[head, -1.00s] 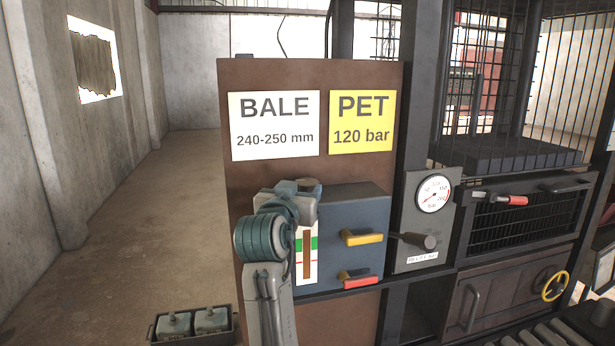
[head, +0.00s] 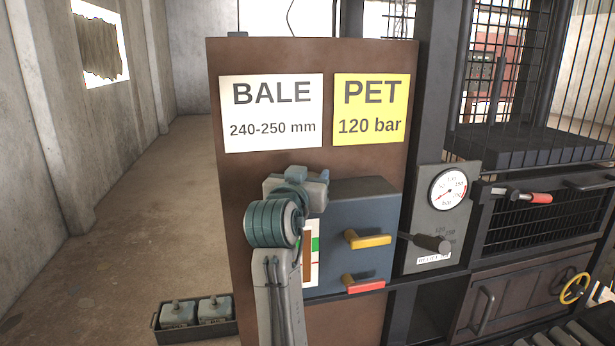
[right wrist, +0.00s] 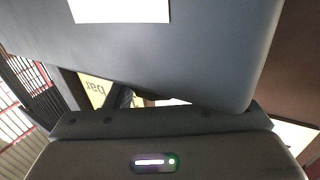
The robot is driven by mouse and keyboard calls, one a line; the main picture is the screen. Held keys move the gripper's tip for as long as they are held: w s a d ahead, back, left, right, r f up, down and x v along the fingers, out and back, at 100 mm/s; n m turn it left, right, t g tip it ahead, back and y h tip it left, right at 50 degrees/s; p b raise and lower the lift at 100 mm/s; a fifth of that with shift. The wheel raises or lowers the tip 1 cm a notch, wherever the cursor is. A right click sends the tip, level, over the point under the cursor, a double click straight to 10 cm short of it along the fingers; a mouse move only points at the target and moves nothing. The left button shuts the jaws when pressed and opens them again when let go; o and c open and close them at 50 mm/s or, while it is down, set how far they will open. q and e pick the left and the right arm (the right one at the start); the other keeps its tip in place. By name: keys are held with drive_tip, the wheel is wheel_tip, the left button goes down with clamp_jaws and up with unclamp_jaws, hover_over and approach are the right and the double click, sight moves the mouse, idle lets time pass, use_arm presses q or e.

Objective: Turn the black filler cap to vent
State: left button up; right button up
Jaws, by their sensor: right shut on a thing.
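The blue-grey tank (head: 352,215) stands against the brown panel, with a sight gauge on its front. Its side fills much of the right wrist view (right wrist: 190,50). My right gripper (head: 312,180) is at the tank's top left edge. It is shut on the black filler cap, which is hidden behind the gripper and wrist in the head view. The fingertips and cap are not clear in the right wrist view either, so I cannot tell how far the cap is turned. My left gripper is out of view.
A yellow lever (head: 368,240) and a red lever (head: 365,286) stick out of the tank's front. A pressure gauge (head: 449,189) and dark knob (head: 432,242) are to the right. Signs hang on the panel (head: 300,52) above. A tray (head: 160,330) sits low left.

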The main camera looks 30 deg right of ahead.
drive_tip(key=shift+r+n+t+y+p, duration=0.1)
drive_tip(key=shift+n+t+y+p, duration=0.3)
drive_tip(key=shift+n+t+y, duration=0.5)
drive_tip(key=shift+y, duration=0.2)
drive_tip(key=shift+n+t+y+p, duration=0.3)
drive_tip(key=shift+n+y+p, duration=0.1)
drive_tip(key=shift+y+p, duration=0.1)
drive_tip(key=shift+y, duration=0.3)
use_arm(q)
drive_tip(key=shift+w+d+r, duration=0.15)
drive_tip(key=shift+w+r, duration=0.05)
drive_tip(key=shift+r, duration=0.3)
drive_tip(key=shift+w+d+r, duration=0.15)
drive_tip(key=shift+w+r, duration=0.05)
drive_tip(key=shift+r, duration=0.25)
use_arm(e)
drive_tip(key=o, duration=0.7)
drive_tip(key=shift+w, duration=0.1)
